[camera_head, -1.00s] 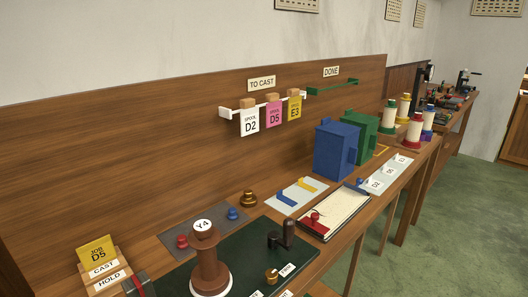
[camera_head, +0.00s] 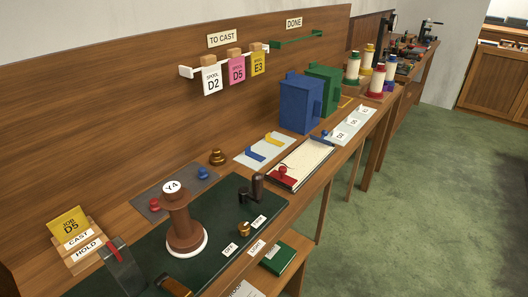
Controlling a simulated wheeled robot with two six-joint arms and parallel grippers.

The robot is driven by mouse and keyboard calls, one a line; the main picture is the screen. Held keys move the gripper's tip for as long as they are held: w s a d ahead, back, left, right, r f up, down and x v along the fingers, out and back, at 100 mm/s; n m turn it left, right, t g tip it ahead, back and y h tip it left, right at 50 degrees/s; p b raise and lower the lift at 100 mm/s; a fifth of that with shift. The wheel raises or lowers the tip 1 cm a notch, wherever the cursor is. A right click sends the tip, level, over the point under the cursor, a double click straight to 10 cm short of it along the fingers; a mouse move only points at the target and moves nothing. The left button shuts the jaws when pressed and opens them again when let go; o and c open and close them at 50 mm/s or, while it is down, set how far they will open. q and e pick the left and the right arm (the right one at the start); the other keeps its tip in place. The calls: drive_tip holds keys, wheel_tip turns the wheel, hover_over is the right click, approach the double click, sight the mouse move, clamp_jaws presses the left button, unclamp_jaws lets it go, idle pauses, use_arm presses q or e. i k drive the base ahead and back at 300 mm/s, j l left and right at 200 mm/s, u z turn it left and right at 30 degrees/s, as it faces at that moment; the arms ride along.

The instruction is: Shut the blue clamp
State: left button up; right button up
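A blue clamp (camera_head: 325,134) sits at the far end of a long cream tray (camera_head: 302,165) on the bench, close to the card strip. It is small here, and I cannot tell whether it is open or shut. A red clamp (camera_head: 283,172) with a knob is at the tray's near end. Neither of my grippers is in view.
A blue box (camera_head: 300,102) and a green box (camera_head: 324,86) stand behind the tray. A pale mat (camera_head: 245,161) holds a blue and a yellow piece. A brown spool (camera_head: 181,222) stands on the dark green mat (camera_head: 212,258). Open green floor lies to the right.

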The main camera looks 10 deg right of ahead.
sight(324, 133)
drive_tip(key=i+l, duration=0.2)
drive_tip(key=l, duration=0.15)
drive_tip(key=i+l+u, duration=0.1)
drive_tip(key=l, duration=0.3)
drive_tip(key=i+l, duration=0.4)
drive_tip(key=l, duration=0.35)
drive_tip(key=i+l+u, duration=0.1)
drive_tip(key=l, duration=0.25)
drive_tip(key=i+l, duration=0.25)
drive_tip(key=l, duration=0.15)
drive_tip(key=i+l, duration=0.15)
drive_tip(key=l, duration=0.25)
drive_tip(key=u, duration=0.05)
